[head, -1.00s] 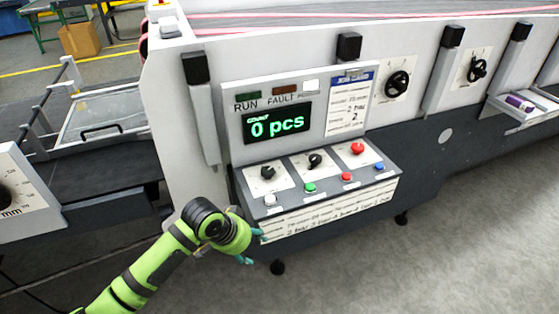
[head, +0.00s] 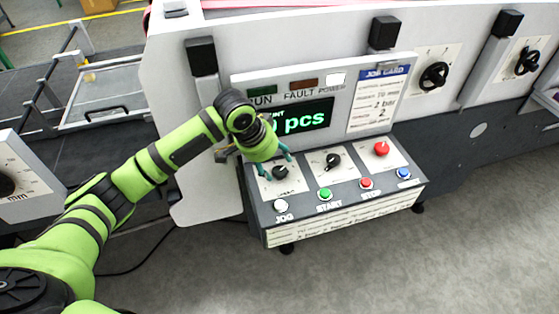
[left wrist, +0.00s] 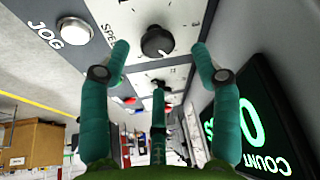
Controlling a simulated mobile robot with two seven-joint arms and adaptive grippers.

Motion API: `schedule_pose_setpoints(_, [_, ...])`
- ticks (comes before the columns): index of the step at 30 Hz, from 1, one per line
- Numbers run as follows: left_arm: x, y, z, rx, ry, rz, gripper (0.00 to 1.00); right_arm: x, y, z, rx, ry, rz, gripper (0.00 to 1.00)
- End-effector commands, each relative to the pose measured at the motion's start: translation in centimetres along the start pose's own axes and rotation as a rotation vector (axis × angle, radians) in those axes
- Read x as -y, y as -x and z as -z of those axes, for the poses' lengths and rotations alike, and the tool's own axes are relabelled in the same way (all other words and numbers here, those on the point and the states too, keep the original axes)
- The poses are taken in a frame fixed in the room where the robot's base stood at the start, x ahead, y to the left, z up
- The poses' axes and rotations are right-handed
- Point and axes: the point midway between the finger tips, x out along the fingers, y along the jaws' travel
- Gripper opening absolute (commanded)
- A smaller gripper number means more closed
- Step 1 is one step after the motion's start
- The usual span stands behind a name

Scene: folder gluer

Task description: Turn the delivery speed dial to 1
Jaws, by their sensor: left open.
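A black rotary dial (head: 280,172) sits at the left end of the sloped control panel, above the JOG button. In the left wrist view the dial (left wrist: 157,41) has a pale pointer line and a partly hidden label beginning "SPE". Whether it says delivery is not readable. My left gripper (head: 277,164) is open just above this dial. In the left wrist view its teal fingers (left wrist: 160,62) stand apart on either side of the dial, and I see no contact. A second black dial (head: 333,161) is to its right. My right gripper is not in view.
The panel has a white JOG button (head: 281,206), a green START button (head: 325,194), a red STOP button (head: 366,184), a blue button (head: 403,174) and a red knob (head: 381,149). A display (head: 311,118) stands behind. Wall dials (head: 434,76) are farther right.

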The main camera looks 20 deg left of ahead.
Motion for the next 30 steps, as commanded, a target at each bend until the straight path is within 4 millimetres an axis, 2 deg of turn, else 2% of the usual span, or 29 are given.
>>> schedule_pose_setpoints(3, [-0.1,-1.7,0.1,0.002,0.002,-0.002,0.63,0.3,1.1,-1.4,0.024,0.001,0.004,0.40])
schedule_pose_setpoints(8, [0.0,-3.6,0.1,0.000,0.002,-0.002,0.63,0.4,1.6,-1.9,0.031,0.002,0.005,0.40])
schedule_pose_setpoints(11, [0.0,-4.2,0.1,-0.001,0.001,0.000,0.63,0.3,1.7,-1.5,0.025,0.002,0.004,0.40])
schedule_pose_setpoints(18, [0.0,-4.3,0.0,-0.002,-0.001,0.000,0.63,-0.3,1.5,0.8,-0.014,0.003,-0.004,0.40])
schedule_pose_setpoints(19, [0.0,-4.3,0.0,-0.002,-0.001,0.000,0.59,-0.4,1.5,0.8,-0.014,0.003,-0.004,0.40])
schedule_pose_setpoints(23, [0.0,-4.3,0.1,-0.002,0.000,0.000,0.07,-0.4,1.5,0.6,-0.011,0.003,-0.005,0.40])
schedule_pose_setpoints(30, [-0.1,-4.3,0.1,-0.003,0.002,0.000,0.06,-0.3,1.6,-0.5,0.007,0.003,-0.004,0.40])
